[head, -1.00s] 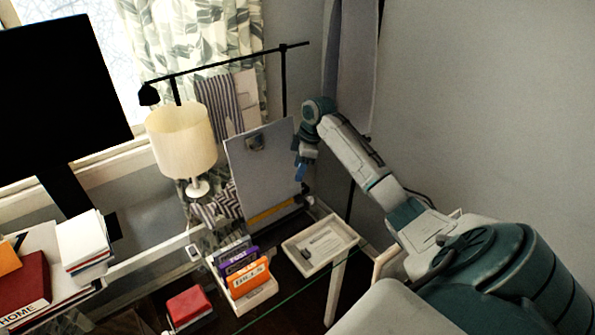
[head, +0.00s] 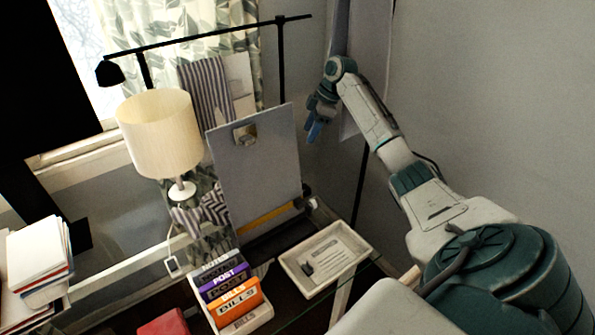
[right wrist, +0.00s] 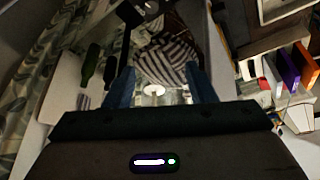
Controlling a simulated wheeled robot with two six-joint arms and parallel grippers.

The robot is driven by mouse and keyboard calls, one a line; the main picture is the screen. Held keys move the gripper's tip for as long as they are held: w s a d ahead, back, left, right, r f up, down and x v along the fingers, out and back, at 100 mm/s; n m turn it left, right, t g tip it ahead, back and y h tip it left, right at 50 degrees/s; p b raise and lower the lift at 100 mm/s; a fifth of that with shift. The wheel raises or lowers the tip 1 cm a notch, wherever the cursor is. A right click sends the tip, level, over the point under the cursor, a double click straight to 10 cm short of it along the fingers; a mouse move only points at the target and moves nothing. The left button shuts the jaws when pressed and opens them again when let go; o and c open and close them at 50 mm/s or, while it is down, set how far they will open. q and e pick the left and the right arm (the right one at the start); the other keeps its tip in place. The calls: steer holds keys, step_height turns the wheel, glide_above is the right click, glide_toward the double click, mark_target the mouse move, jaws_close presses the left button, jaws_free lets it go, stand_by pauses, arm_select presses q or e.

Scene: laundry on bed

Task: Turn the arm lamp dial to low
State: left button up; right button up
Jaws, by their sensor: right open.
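The arm lamp (head: 210,38) is black, with a long level bar on thin posts and a small dark head (head: 110,73) at its left end. I cannot make out its dial in either view. My right gripper (head: 315,128) is raised in front of the wall, to the right of the clipboard and the lamp's bar. In the right wrist view its two blue fingers (right wrist: 162,88) stand apart with nothing held. A small white disc shows between them, and I cannot tell what it is. My left gripper is not in view.
A cream-shaded table lamp (head: 160,135) and a grey clipboard (head: 255,170) stand on the glass desk. A file holder (head: 245,322) and a white tray (head: 290,268) are in front. Striped cloth (head: 207,90) hangs behind. Wall space around my right gripper is clear.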

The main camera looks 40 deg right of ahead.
steer(key=d+b+x, duration=0.1)
steer(key=b+x, duration=0.1)
steer(key=x, duration=0.4)
steer(key=d+f+b+x, duration=0.1)
steer(key=b+x, duration=0.1)
steer(key=x, duration=0.5)
steer(key=s+d+b+x, duration=0.1)
steer(key=d+b+x, duration=0.1)
steer(key=x, duration=0.5)
steer(key=shift+f+b, duration=0.45)
steer(key=shift+b, duration=0.1)
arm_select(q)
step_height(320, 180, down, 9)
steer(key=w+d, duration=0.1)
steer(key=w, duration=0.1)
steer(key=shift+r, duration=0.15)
arm_select(e)
steer(key=shift+f, duration=0.45)
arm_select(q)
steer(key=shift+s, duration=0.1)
